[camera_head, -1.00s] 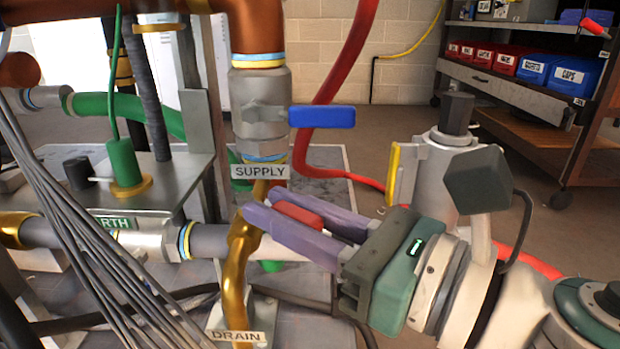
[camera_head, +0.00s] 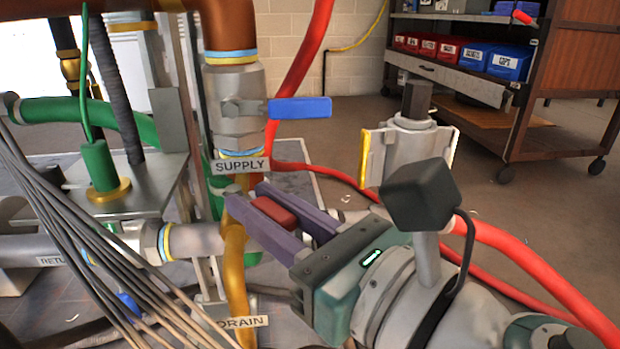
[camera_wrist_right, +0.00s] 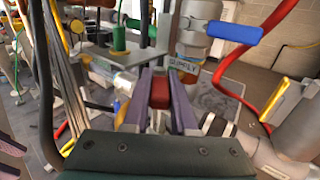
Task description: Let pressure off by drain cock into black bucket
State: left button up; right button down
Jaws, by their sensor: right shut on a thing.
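My right gripper (camera_head: 287,226) is shut on a red handle (camera_head: 274,212), which sits between its two purple fingers. The handle also shows between the fingers in the right wrist view (camera_wrist_right: 160,94). It lies beside the brass drain pipe (camera_head: 236,268), just below the SUPPLY label. A DRAIN label (camera_head: 244,321) is at the lower part of that pipe. The body of the cock is mostly hidden behind the fingers. No black bucket can be made out, and the pipe's lower end is out of frame.
The supply valve with its blue lever (camera_head: 300,109) stands just above my right gripper. Grey cables (camera_head: 95,235) cross the lower left. A red hose (camera_head: 500,250) runs behind my right arm. A cart with bins (camera_head: 470,57) stands at the back right, with open floor before it.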

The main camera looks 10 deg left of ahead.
jog(key=c, duration=0.7)
grip_release()
jog(key=shift+d, duration=0.1)
jog(key=v, duration=0.9)
jog(key=shift+s+d+p, duration=0.25)
jog(key=shift+s+p, duration=0.05)
jog(key=shift+p, duration=0.1)
